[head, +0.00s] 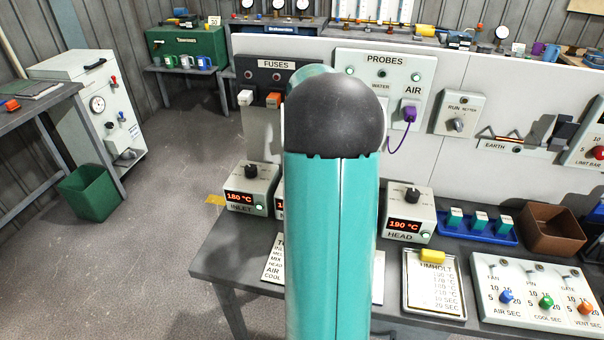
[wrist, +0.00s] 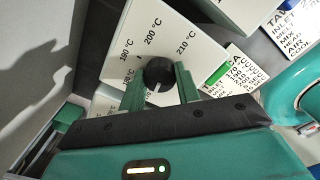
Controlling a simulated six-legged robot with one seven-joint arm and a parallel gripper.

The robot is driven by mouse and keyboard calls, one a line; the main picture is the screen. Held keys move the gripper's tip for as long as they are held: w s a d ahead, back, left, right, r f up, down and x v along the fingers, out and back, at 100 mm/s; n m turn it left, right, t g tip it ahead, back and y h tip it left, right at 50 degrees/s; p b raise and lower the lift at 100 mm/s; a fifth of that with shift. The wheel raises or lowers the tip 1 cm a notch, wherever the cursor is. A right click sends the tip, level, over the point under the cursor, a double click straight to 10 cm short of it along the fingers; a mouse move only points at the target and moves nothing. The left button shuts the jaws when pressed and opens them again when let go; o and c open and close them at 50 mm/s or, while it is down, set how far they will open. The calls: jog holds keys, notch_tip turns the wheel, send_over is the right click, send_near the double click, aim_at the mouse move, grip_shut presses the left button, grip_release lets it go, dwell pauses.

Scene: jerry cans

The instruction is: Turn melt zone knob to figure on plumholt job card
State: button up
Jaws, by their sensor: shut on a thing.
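In the wrist view my gripper (wrist: 160,86) has its two green fingers on either side of a black round knob (wrist: 158,73), shut on it. The knob sits on a pale dial face (wrist: 165,50) with marks including 180, 200 and 210 °C. A light line on the knob points toward my gripper. No zone name shows there. In the head view my arm hides this knob and most of the middle controller. The job card (head: 433,300) ending in "UMHOLT" lies on the bench. A yellow block (head: 433,256) covers part of its heading; its small figures are hard to read.
The inlet controller (head: 247,190) reads 180 °C, left of my arm. The head controller (head: 408,215) reads 190 °C, right of it. Other cards lie beside my arm. A timer panel (head: 535,292) and blue tray (head: 478,228) stand on the right.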

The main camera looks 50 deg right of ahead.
jog(key=shift+r, duration=0.1)
jog(key=o, duration=1)
jog(key=r, duration=0.4)
jog(key=shift+s+a, duration=0.2)
jog(key=shift+a, duration=0.1)
jog(key=s+a+r, duration=0.8)
jog(key=a+r, duration=0.1)
jog(key=a, duration=0.1)
jog(key=shift+s, duration=0.4)
jog(key=shift+a, duration=0.1)
